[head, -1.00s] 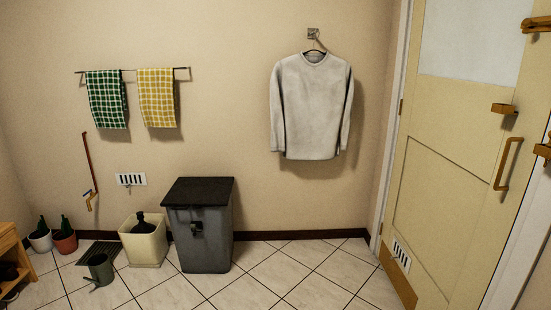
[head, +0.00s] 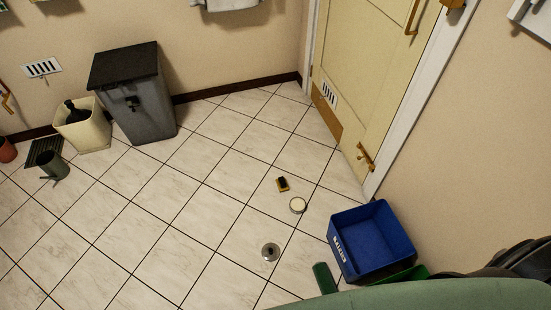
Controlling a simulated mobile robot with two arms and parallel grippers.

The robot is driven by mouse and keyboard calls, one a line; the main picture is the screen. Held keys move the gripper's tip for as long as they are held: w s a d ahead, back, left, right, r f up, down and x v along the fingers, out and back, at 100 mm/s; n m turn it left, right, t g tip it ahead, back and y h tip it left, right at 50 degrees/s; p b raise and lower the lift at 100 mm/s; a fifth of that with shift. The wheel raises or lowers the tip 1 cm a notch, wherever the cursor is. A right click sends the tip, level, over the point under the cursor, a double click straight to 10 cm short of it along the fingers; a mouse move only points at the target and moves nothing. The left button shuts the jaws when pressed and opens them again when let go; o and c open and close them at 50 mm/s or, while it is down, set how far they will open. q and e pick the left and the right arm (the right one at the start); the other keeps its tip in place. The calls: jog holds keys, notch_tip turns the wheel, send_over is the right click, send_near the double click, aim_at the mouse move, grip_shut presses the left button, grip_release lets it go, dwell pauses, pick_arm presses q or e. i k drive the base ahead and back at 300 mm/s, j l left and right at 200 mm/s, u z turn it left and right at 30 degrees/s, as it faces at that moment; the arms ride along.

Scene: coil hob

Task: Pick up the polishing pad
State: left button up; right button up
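Neither of my grippers is in view.
The blue crate (head: 341,248) stands by the right wall, with green items beside it. A green rounded surface (head: 430,295) fills the bottom right edge. A grey bin (head: 146,115) and cream bucket (head: 87,135) stand at the far wall.

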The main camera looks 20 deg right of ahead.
aim_at(281, 183)
jog(key=z, duration=1.1)
jog(key=i+j+z, duration=0.1)
jog(key=j+z, duration=0.15)
jog(key=z, duration=0.2)
jog(key=i+j+z, duration=0.1)
jog(key=j+z, duration=0.2)
jog(key=z, duration=0.15)
jog(key=j+z, duration=0.6)
jog(key=z, duration=0.25)
